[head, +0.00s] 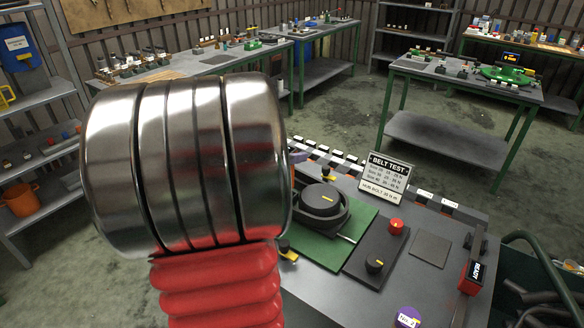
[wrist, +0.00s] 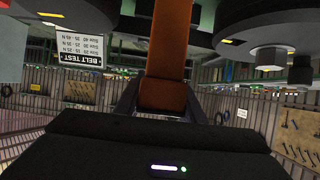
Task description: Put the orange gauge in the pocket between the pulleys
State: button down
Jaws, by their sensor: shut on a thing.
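The orange gauge (wrist: 166,60) stands in the middle of the wrist view, which is upside down. My gripper (wrist: 163,92) is shut on it, with dark fingers on both sides of its near end. The gauge's far end runs out of the top of the picture. A dark pulley (wrist: 235,22) is at the upper right of the wrist view, apart from the gauge in the picture. In the head view a black pulley (head: 320,198) sits on a green plate (head: 371,221). My arm hides the gripper, the gauge and the pocket there.
A BELT TEST sign (head: 387,173) stands at the bench's back edge. A dark panel with a red button (head: 396,226) and a black knob (head: 374,265) lies right of the green plate. A purple round tag (head: 407,317) and a READY box (head: 472,275) are further right.

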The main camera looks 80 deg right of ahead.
jog(key=shift+f, duration=0.2)
jog(key=shift+f, duration=0.1)
jog(key=shift+f, duration=1.75)
jog(key=shift+f, duration=0.1)
jog(key=c, duration=1.2)
grip_release()
jog(key=shift+o, duration=0.2)
jog(key=shift+w+a+r, duration=0.25)
jog(key=shift+a+r, duration=0.05)
jog(key=shift+a, duration=0.05)
jog(key=v, duration=1.1)
